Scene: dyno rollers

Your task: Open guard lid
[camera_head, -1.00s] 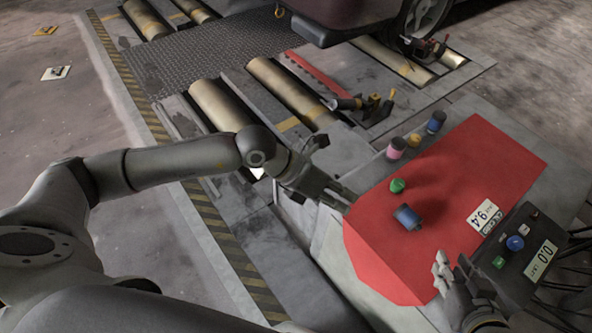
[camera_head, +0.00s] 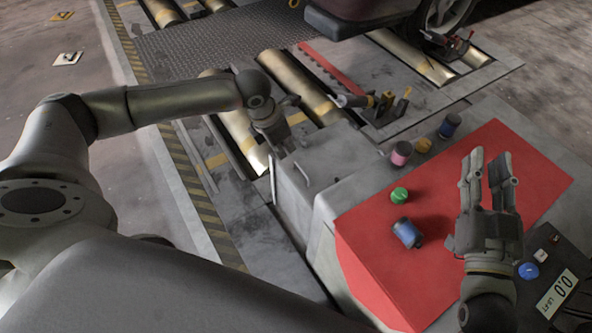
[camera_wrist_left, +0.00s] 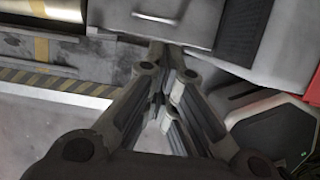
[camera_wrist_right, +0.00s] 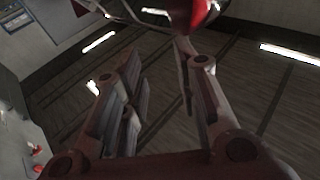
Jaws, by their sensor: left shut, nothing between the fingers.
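A grey box with a flat top (camera_head: 325,152), which appears to be the guard lid, stands beside the rollers. A thin bar handle (camera_head: 302,172) is on it. The lid looks closed. In the left wrist view the handle (camera_wrist_left: 155,17) shows at the top on a grey panel (camera_wrist_left: 185,35). My left gripper (camera_head: 281,152) is at the box's left edge, a little left of the handle, shut and empty. Whether it touches the box I cannot tell. My right gripper (camera_head: 488,168) points up over the red-topped bench, open and empty; its spread fingers show in its wrist view (camera_wrist_right: 165,80).
A control box (camera_head: 565,280) is at lower right. Hand tools (camera_head: 385,103) lie behind the box. Striped floor (camera_head: 185,180) is clear.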

